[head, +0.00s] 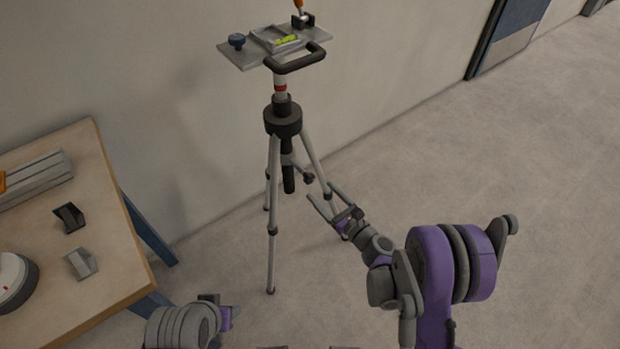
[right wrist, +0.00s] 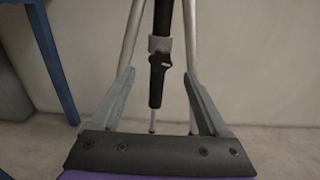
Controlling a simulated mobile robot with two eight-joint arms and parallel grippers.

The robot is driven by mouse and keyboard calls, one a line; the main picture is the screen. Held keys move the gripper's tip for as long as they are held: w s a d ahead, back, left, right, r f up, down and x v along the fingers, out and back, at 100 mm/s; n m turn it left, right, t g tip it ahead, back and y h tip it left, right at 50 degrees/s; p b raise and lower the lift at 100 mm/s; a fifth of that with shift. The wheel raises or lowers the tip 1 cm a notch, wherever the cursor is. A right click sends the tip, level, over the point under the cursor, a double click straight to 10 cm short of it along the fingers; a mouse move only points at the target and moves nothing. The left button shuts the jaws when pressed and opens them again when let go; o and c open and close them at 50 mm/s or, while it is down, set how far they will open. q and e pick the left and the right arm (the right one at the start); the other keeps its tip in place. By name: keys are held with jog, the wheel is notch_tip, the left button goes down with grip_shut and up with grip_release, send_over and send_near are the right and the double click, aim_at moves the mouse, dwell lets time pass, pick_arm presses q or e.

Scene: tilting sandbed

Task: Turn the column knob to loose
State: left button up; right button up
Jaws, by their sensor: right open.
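The tripod (head: 273,210) stands upright on the floor by the wall. The column knob (head: 309,178) is a small dark knob at the lower end of its centre column. In the right wrist view the knob (right wrist: 160,63) is on a grey collar around the dark column, between the finger tips in the picture. My right gripper (head: 320,192) is open and empty, its fingers pointing at the knob from the front right. A gap seems to remain between fingers and knob; contact cannot be made out.
A grey plate (head: 240,58) with a blue knob (head: 237,41), green level vial (head: 286,40) and black handle (head: 300,62) tops the tripod. A wooden table (head: 120,245) with several items stands left. Tripod legs flank the column. The floor at right is clear.

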aim_at(311, 181)
jog(key=x, duration=0.7)
grip_shut()
dwell(0.3)
